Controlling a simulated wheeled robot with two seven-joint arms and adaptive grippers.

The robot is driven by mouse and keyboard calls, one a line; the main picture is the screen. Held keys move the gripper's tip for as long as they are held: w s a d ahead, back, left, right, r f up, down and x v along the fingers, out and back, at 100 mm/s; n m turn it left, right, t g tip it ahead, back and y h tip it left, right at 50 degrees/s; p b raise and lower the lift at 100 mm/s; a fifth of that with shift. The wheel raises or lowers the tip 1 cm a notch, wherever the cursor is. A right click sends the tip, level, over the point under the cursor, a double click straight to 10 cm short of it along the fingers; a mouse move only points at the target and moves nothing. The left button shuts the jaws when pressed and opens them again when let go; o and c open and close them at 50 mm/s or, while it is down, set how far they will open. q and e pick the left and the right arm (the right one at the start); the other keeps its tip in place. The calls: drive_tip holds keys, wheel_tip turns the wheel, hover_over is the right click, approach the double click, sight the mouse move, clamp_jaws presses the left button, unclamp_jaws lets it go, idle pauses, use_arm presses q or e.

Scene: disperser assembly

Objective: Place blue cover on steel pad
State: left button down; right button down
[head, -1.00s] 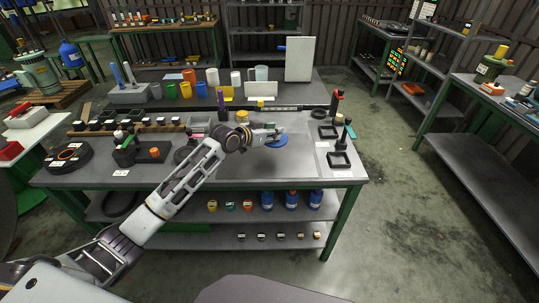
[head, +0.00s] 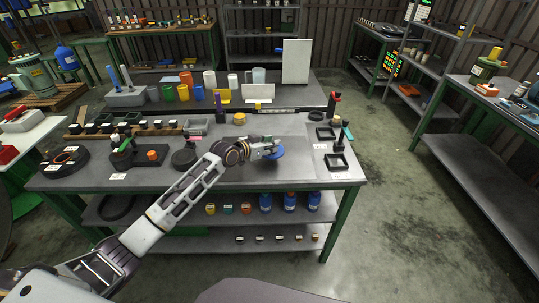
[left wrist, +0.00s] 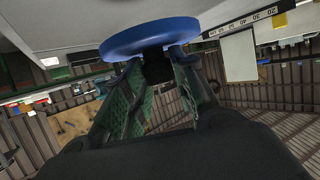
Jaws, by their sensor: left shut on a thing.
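The blue cover (head: 274,153) is a round blue disc, held by my left gripper (head: 268,149) over the right-centre of the workbench. In the left wrist view the cover (left wrist: 150,37) sits at the tips of the gripper's two fingers (left wrist: 155,75), which are shut on it. A pale grey flat area (head: 297,164) of the bench top around the cover looks like the steel pad. The cover is very near this surface; I cannot tell whether it touches. My right gripper is not in view.
A yellow round part (head: 240,118) lies behind my gripper. Black round parts (head: 184,159) and an orange-topped part (head: 152,155) stand to the left.

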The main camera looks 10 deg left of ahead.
use_arm(q)
drive_tip(key=shift+f, duration=0.5)
drive_tip(key=shift+f, duration=1.9)
drive_tip(key=shift+f, duration=0.15)
drive_tip(key=c, duration=1.1)
unclamp_jaws()
drive_tip(key=shift+c, duration=0.2)
drive_tip(key=shift+v, duration=6.05)
